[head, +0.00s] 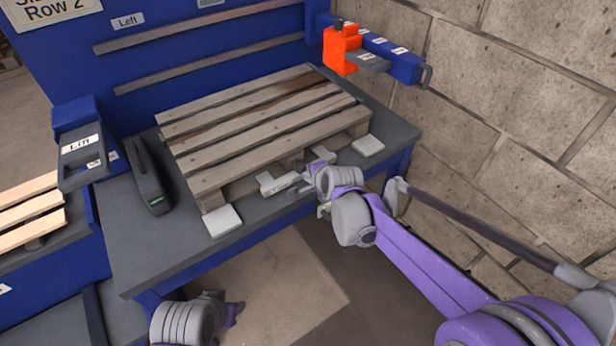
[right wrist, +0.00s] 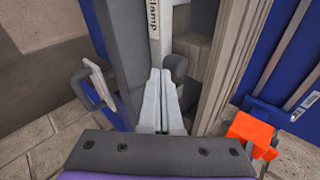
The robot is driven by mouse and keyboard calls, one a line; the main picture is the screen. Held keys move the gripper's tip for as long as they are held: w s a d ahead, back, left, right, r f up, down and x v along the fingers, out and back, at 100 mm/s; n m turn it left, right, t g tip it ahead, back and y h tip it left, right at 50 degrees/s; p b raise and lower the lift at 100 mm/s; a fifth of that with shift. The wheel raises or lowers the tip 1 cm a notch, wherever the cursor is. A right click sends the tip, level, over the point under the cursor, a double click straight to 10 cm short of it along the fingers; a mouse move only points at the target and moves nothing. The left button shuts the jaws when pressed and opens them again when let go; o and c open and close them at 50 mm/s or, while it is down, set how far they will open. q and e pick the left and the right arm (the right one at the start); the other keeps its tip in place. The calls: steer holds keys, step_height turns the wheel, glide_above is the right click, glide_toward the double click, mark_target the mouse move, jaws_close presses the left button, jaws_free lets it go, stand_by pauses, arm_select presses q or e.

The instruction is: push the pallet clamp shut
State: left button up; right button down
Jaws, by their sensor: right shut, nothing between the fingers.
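The pallet clamp is a pale grey piece (head: 278,183) low at the front edge of the wooden pallet (head: 270,125). In the right wrist view its pale strip (right wrist: 154,35) carries the word "Clamp". A dark grey rounded part (right wrist: 176,68) stands beside it. My right gripper (head: 312,178) is at the clamp; its fingers (right wrist: 162,75) are together and empty, close to the strip and the rounded part. I cannot tell whether they touch. How far the clamp is closed is unclear. My left gripper (head: 236,312) is low in the head view, away from the bench, its jaws unclear.
The pallet lies on a dark grey bench top (head: 130,235). White pads (head: 223,220) and (head: 367,146) lie near its front corners. A dark handheld device (head: 149,180) is at left. A blue rail with an orange block (head: 342,48) is at back right, near a stone wall (head: 520,90).

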arm_select(q)
steer(key=shift+s+d+r+p, duration=0.1)
steer(key=shift+s+r+p, duration=0.35)
steer(key=shift+r, duration=0.1)
arm_select(e)
steer(key=v, duration=1.1)
steer(key=shift+s+f, duration=0.15)
steer(key=shift+s, duration=0.15)
steer(key=shift+d, duration=0.15)
